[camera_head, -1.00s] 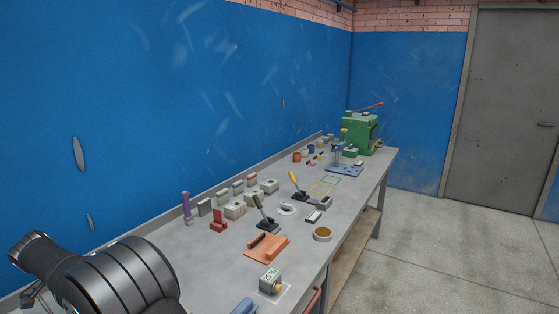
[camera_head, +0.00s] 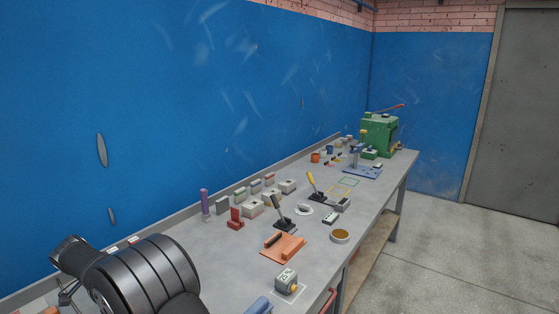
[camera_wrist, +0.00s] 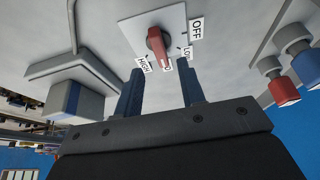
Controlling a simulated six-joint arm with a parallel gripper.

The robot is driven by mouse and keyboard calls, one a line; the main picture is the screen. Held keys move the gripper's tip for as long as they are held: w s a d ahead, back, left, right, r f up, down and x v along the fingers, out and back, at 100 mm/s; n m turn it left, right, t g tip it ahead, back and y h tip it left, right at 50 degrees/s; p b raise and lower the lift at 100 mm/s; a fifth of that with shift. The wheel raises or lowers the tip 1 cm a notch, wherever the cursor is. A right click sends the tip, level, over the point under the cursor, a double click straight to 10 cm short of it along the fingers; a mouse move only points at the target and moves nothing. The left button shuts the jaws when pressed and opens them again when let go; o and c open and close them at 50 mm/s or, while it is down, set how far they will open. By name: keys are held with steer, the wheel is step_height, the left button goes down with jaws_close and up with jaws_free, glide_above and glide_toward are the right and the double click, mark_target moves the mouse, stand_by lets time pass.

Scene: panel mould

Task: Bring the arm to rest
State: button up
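My gripper (camera_wrist: 161,72) shows in the wrist view with its two dark blue fingers apart and nothing between them. A red rotary knob (camera_wrist: 156,42) on a pale plate (camera_wrist: 180,18) appears just beyond the fingertips. Labels OFF, LOW and HIGH surround the knob; I see no contact with it. In the head view, my dark ringed arm link (camera_head: 140,275) fills the lower left, over the near left of the workbench (camera_head: 218,272). The gripper's fingers cannot be made out there.
A blue wall (camera_head: 200,90) runs behind.

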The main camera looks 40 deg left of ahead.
steer(key=x, duration=0.5)
steer(key=shift+w+f, duration=0.1)
steer(key=shift+f, duration=0.2)
steer(key=shift+d+r+n+y, duration=0.1)
steer(key=shift+r+n+y, duration=0.25)
steer(key=shift+n, duration=0.55)
steer(key=n+y, duration=0.1)
steer(key=n, duration=0.2)
steer(key=n+g+y, duration=0.1)
steer(key=n, duration=0.2)
steer(key=shift+d+f, duration=0.1)
steer(key=o, duration=1)
steer(key=shift+c, duration=0.2)
steer(key=d+r+n+g+y, duration=0.1)
steer(key=d+r+n, duration=0.2)
steer(key=r+n, duration=0.15)
steer(key=w+d+r+n+g, duration=0.1)
steer(key=d+r+n+g, duration=0.15)
steer(key=r, duration=0.35)
steer(key=d+r+n+g+y, duration=0.1)
steer(key=d+r+n, duration=0.1)
steer(key=r+n, duration=0.25)
steer(key=shift+m+t, duration=0.25)
steer(key=x, duration=1.6)
steer(key=shift+a+f, duration=0.1)
steer(key=shift+f, duration=0.05)
